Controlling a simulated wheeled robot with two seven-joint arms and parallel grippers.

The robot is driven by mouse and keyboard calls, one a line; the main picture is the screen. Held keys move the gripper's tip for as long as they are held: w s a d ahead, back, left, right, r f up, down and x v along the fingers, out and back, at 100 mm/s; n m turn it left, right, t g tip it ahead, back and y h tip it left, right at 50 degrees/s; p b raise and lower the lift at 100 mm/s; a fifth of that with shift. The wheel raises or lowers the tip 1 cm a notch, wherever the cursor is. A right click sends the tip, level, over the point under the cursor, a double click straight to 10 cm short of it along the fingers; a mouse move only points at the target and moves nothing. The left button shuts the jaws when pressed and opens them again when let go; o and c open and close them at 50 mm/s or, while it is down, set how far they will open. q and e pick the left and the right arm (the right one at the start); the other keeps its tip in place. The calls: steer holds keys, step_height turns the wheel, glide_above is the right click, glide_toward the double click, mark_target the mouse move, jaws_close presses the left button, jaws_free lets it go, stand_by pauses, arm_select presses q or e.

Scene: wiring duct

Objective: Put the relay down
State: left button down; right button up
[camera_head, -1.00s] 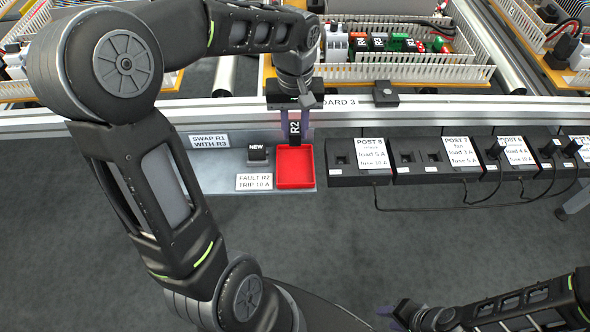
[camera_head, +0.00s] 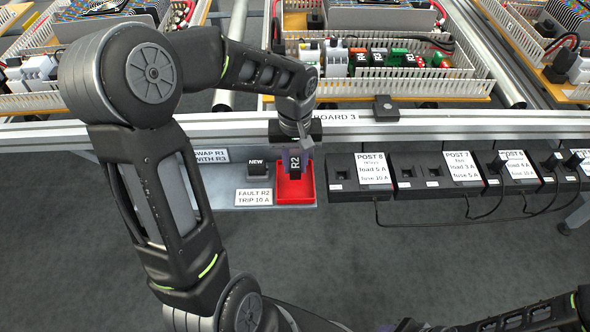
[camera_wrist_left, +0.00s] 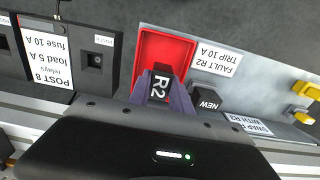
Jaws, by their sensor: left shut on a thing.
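The relay marked R2 (camera_head: 295,163) is a dark block with a white label. My left gripper (camera_head: 296,156) is shut on it. In the left wrist view the relay (camera_wrist_left: 160,86) sits between the purple fingertips (camera_wrist_left: 163,98), over the red tray (camera_wrist_left: 152,42). In the head view the red tray (camera_head: 295,197) lies directly beneath, and the relay overlaps its back part. I cannot tell whether the relay touches the tray floor. My right arm (camera_head: 500,318) shows at the bottom right, but its fingers are not clearly visible.
A dark block labelled NEW (camera_head: 256,170) stands just left of the tray, behind a card reading FAULT R2 TRIP 10 A (camera_head: 254,197). The POST 8 unit (camera_head: 338,189) is close on the right. The rail (camera_head: 440,122) runs behind.

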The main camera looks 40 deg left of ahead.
mark_target(295, 171)
arm_select(q)
steer(key=shift+f, duration=1.45)
steer(key=shift+f+b, duration=0.2)
steer(key=shift+b, duration=0.1)
steer(key=c, duration=1.2)
jaws_free()
steer(key=shift+r, duration=0.1)
steer(key=shift+o, duration=0.2)
steer(key=shift+r, duration=0.1)
steer(key=shift+r, duration=0.2)
step_height(295, 171, up, 12)
steer(key=shift+f+p, duration=0.15)
steer(key=shift+p, duration=1)
